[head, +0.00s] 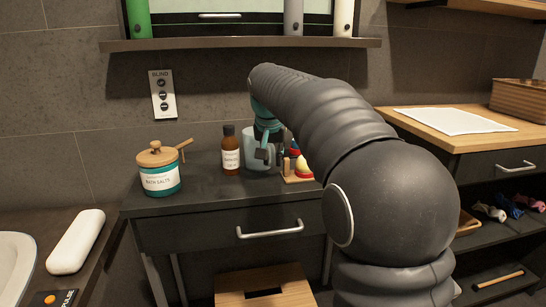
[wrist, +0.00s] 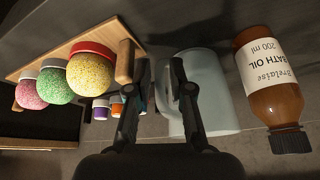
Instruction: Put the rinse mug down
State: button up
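The rinse mug (head: 255,153) is pale blue-grey and appears to stand upright on the dark vanity top, just right of a brown bottle. In the wrist view the mug (wrist: 216,88) lies behind and right of the fingers, partly covered by one of them. My gripper (head: 274,150) is at the mug's right side, low near the counter. In the wrist view its two fingers (wrist: 161,72) stand apart, with a visible gap and part of the mug's edge between them.
The bath oil bottle (head: 230,150) stands close left of the mug. A bath salts jar (head: 160,172) stands farther left. The counter front (head: 215,187) is bare. A shelf (head: 240,44) runs above.

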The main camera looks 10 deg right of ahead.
jog(key=p+v, duration=0.2)
jog(key=v, duration=1)
jog(key=s+d+f+n, duration=0.1)
jog(key=s+f, duration=0.2)
jog(key=s, duration=0.5)
jog(key=s+f+n, duration=0.1)
jog(key=s+f, duration=0.2)
jog(key=s, duration=0.5)
jog(key=shift+d+f+t+y, duration=0.25)
jog(key=shift+d+t+y, duration=0.05)
jog(key=shift+d, duration=0.05)
jog(key=s+f, duration=0.5)
jog(key=s+f+n, duration=0.1)
jog(key=s+f, duration=0.4)
jog(key=s+f+n, duration=0.1)
jog(key=s+f, duration=0.4)
jog(key=shift+s+d+y, duration=0.15)
jog(key=shift+d+y, duration=0.1)
jog(key=shift+y, duration=0.15)
jog(key=shift+c, duration=0.4)
jog(key=shift+s+f, duration=0.15)
jog(key=shift+f, duration=0.15)
